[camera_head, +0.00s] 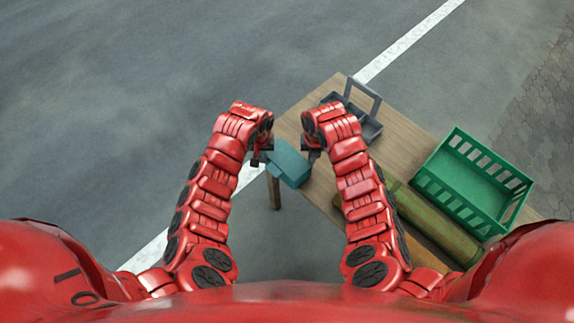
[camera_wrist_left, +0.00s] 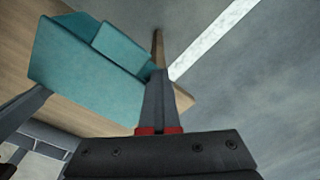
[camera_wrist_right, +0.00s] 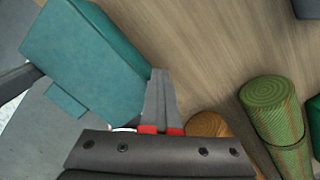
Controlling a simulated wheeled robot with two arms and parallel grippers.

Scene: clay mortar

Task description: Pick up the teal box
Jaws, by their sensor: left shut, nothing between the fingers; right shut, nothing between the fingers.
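The teal box (camera_head: 288,163) sits at the left edge of the wooden table, between my two grippers. It has a smaller raised block on one side, seen in the left wrist view (camera_wrist_left: 70,62) and in the right wrist view (camera_wrist_right: 85,55). My left gripper (camera_head: 260,159) is at the box's left side, its shut fingers (camera_wrist_left: 157,85) empty. My right gripper (camera_head: 311,156) is at the box's right side, its shut fingers (camera_wrist_right: 159,90) empty. The fingertips appear close to the box; I cannot tell whether they touch it.
The wooden table (camera_head: 408,140) runs to the lower right. A grey carrier with a handle (camera_head: 371,127) stands behind my right arm. A green crate (camera_head: 440,192) and a green roll (camera_head: 435,222) lie to the right. Open pavement lies left of the table.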

